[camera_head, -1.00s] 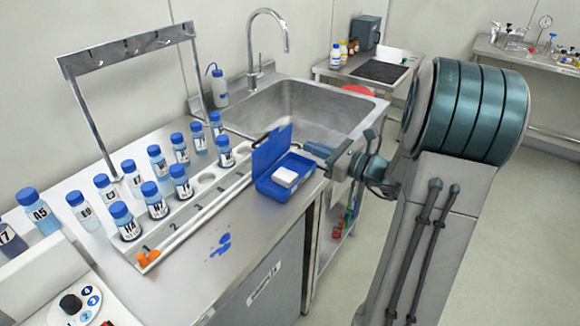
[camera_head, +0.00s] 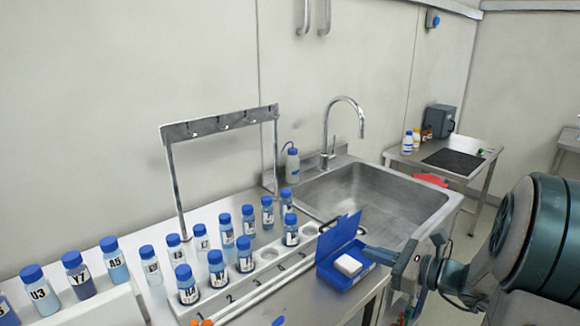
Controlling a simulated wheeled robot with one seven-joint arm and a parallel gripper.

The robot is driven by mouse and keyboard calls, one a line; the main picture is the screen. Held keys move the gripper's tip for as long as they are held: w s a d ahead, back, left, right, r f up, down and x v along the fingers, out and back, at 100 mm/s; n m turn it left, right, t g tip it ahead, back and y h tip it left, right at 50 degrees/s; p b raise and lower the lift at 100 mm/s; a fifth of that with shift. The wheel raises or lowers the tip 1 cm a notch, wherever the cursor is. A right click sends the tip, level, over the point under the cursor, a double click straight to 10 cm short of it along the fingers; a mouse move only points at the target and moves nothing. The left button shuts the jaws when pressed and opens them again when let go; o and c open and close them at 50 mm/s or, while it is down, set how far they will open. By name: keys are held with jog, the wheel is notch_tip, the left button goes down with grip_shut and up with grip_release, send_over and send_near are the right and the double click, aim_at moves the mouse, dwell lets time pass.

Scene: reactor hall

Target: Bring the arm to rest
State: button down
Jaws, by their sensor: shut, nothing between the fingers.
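My gripper (camera_head: 385,256) is at the right of the picture, at the right side of the open blue box (camera_head: 333,277). Its fingers point left toward the box and appear closed, with nothing seen between them. I cannot tell whether they touch the box. The box stands on the steel counter with its lid up and a white block (camera_head: 348,265) inside. My arm fills the lower right corner and is bent, with its large teal joint close to the camera.
Several blue-capped bottles (camera_head: 216,270) stand in a rack on the counter, left of the box. A hook stand (camera_head: 220,122) rises behind them. The steel sink (camera_head: 385,200) with a tall tap (camera_head: 345,100) lies behind the box. A side table (camera_head: 478,165) stands beyond.

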jog(key=s+a+f+n+g+h, duration=0.3)
jog(key=s+a+n+g, duration=0.6)
jog(key=s+a+n, duration=0.2)
jog(key=s+d+r+n+h+p, duration=0.1)
jog(key=s+d+n+h, duration=0.2)
jog(key=s+n+h, duration=0.5)
jog(key=n+h, duration=0.1)
jog(key=n, duration=0.5)
jog(key=shift+d, duration=0.35)
